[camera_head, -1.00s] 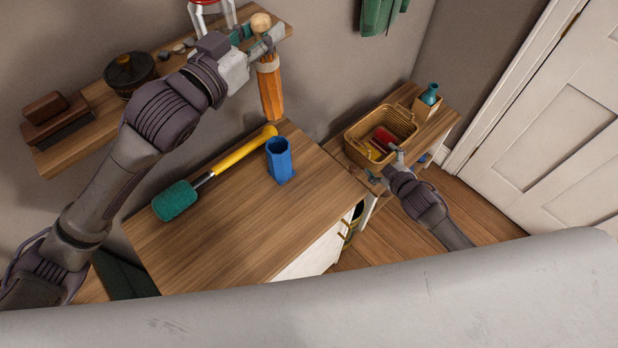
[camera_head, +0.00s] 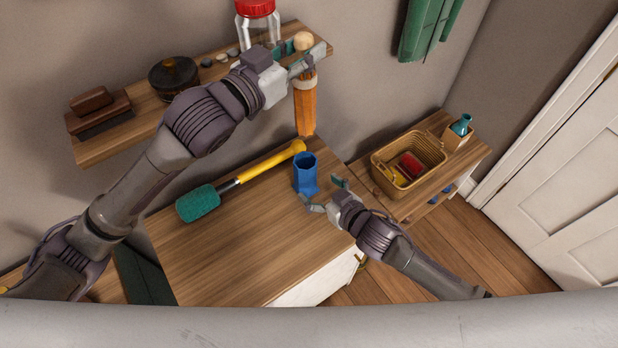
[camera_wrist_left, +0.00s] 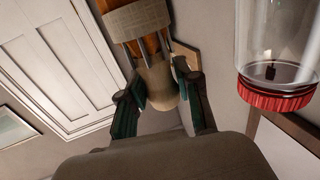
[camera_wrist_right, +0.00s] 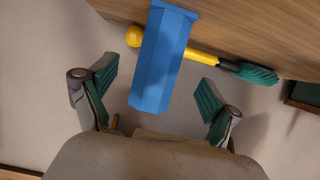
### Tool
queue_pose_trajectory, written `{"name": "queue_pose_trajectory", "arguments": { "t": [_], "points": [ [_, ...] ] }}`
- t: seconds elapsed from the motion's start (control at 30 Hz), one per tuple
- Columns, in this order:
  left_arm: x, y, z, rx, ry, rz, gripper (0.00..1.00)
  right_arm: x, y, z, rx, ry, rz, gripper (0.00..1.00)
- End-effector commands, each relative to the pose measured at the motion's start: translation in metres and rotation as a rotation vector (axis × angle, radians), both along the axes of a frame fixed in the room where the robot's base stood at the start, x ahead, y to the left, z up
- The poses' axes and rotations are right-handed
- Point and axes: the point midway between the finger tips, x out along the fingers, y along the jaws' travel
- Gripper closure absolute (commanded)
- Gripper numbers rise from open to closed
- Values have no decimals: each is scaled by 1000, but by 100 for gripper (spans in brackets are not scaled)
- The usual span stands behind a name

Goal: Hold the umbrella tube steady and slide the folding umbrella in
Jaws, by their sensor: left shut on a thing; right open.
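The folding umbrella (camera_head: 305,106) is orange with a pale band and a round wooden knob. My left gripper (camera_head: 302,57) is shut on it just below the knob and holds it upright, knob up, above the back of the cabinet top. The left wrist view shows the fingers at the wooden handle (camera_wrist_left: 160,85). The umbrella tube (camera_head: 305,175) is blue, open at the top, and stands on the cabinet top, below the umbrella in the head view. My right gripper (camera_head: 325,196) is open beside the tube's lower right. In the right wrist view the tube (camera_wrist_right: 163,60) lies between the spread fingers, apparently untouched.
A yellow-handled duster with a green head (camera_head: 198,203) lies on the cabinet top (camera_head: 240,245) behind and left of the tube. A wall shelf (camera_head: 110,143) holds a red-lidded jar (camera_head: 258,28), a dark pot and brushes. A wicker basket (camera_head: 408,160) stands on a lower bench at right.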

Motion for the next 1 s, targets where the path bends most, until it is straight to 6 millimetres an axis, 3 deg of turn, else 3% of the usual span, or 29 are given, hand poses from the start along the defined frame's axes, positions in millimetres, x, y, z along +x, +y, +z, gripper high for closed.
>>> {"name": "queue_pose_trajectory", "arguments": {
  "t": [0.3, 0.8, 1.0],
  "points": [
    [0, 0, 1, -1, -2, 0, 100, 42, 28, -20, -1, -1, 0, 11],
    [0, 0, 1, -1, -2, 0, 100, 54, 36, -27, -2, -1, 1, 11],
    [0, 0, 1, -1, -2, 0, 100, 53, 36, -27, -2, -1, 1, 43]
  ]
}}
